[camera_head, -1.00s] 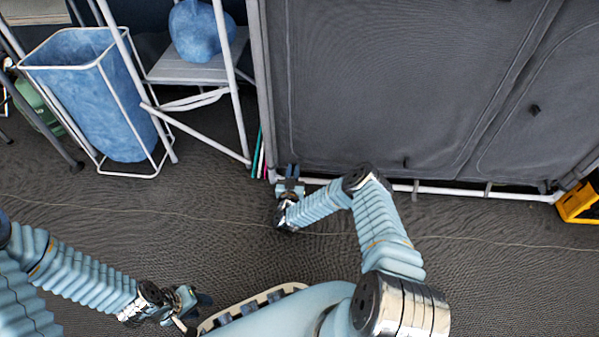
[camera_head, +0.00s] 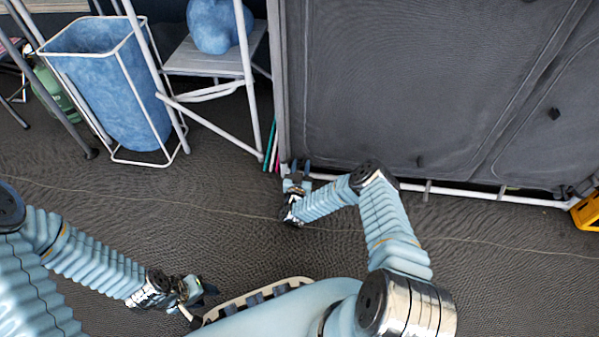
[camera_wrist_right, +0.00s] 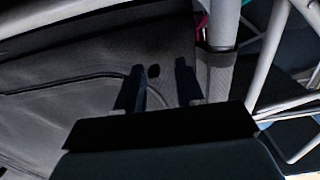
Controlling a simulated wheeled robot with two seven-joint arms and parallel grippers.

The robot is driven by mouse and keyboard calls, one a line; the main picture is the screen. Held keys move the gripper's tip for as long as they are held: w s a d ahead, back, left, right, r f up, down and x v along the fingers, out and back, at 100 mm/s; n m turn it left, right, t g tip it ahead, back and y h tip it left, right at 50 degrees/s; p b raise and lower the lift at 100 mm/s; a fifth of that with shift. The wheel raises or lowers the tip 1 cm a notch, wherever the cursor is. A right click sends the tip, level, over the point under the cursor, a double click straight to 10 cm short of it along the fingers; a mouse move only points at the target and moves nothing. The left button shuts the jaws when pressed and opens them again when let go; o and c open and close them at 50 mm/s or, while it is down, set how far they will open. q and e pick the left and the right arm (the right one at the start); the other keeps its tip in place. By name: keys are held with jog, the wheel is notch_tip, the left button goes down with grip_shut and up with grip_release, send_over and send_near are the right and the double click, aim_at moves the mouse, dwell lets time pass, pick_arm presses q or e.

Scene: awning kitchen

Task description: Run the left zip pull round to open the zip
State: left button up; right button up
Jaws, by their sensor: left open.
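The grey fabric cupboard (camera_head: 400,80) has zipped front panels. A small dark zip pull (camera_head: 420,161) hangs near the bottom of its left panel, and another dark pull (camera_head: 554,114) is further right. My right gripper (camera_head: 297,168) is at the cupboard's lower left corner, to the left of the left pull. In the right wrist view its two fingers are apart and empty. A dark pull (camera_wrist_right: 153,70) shows there between and beyond the fingertips; I cannot tell how far off. My left gripper (camera_head: 203,291) is open and empty, low over the floor, away from the cupboard.
A blue laundry bin (camera_head: 120,95) in a white frame and a stepped stand (camera_head: 205,55) with a blue bundle (camera_head: 218,25) are left of the cupboard. A white rail (camera_head: 470,194) runs along its foot. A yellow object (camera_head: 587,212) is at far right. The floor between is clear.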

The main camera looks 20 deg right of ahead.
jog(key=p+v, duration=0.3)
jog(key=v, duration=1)
jog(key=shift+s+a+p, duration=0.25)
jog(key=shift+p, duration=0.1)
